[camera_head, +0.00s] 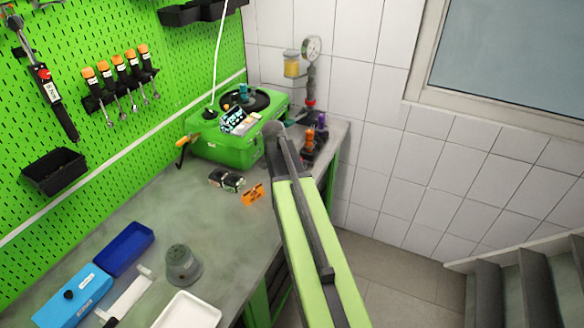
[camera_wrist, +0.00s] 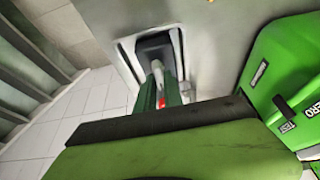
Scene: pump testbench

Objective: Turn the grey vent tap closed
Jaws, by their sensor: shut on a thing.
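In the wrist view my gripper (camera_wrist: 160,95) points away from the camera, with its narrow dark green fingers close together. A small light grey piece, which looks like the grey vent tap (camera_wrist: 158,70), sits between the fingers in front of a dark block. A bit of red shows just below it. My gripper is shut on this piece. How far the tap is turned cannot be told. In the head view my arm reaches to the back of the bench and hides the fingertips and the tap.
The green case (camera_head: 226,143) stands beside my arm; its side also shows in the wrist view (camera_wrist: 290,85). A gauge on a pipe (camera_head: 311,75) and orange and purple handles (camera_head: 316,130) are behind. An orange tag (camera_head: 253,194) lies in front. Mid-bench is mostly clear.

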